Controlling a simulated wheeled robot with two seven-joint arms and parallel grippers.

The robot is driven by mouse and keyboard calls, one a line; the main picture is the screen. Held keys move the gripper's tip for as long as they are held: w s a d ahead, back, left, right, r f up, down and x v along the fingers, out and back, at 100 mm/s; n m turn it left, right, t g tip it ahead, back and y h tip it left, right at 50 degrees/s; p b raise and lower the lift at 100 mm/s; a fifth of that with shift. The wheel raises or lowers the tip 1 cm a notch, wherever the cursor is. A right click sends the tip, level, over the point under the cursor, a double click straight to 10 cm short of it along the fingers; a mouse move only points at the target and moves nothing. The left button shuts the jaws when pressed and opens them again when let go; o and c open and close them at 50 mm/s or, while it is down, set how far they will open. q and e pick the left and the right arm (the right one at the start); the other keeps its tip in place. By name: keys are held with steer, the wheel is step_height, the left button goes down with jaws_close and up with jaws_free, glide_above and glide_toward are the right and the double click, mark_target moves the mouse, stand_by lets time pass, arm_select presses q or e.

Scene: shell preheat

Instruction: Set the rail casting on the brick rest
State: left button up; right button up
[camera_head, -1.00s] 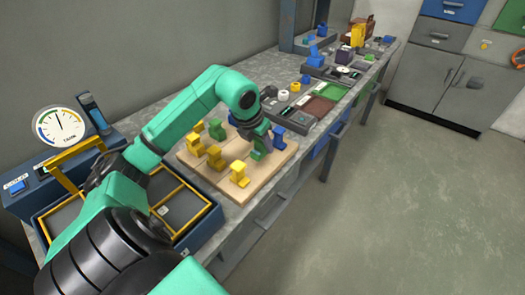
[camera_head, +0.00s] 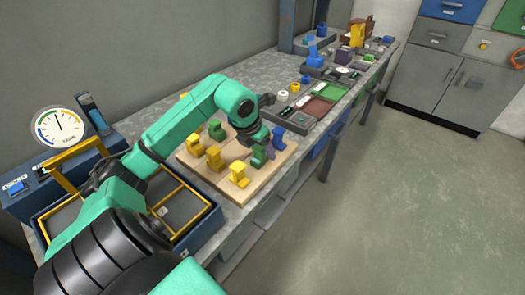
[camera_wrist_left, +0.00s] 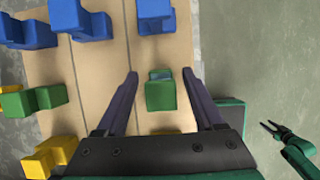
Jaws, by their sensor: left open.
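My left gripper (camera_head: 263,150) is low over the front right part of the wooden board (camera_head: 216,184). It is open in the left wrist view (camera_wrist_left: 160,78), with its two dark fingers on either side of a green casting (camera_wrist_left: 160,95) and gaps on both sides. That green casting also shows in the head view (camera_head: 258,157), partly behind the fingers. Other blocky castings stand on the board: yellow (camera_head: 239,175), green (camera_head: 217,130) and blue (camera_head: 278,138). I cannot tell which casting is the rail one or which thing is the brick rest.
A blue tray with a yellow frame (camera_head: 180,212) lies left of the board, near a round dial gauge (camera_head: 60,127). Shallow dark trays, a green and a brown panel (camera_head: 318,108) lie farther along the bench. In the wrist view, another teal arm (camera_wrist_left: 296,148) shows at the right.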

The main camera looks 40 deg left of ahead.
arm_select(q)
steer(key=v, duration=1)
steer(key=shift+s+r+b, duration=0.25)
steer(key=shift+r+b, duration=0.05)
steer(key=shift+b, duration=0.1)
steer(key=shift+d, duration=0.1)
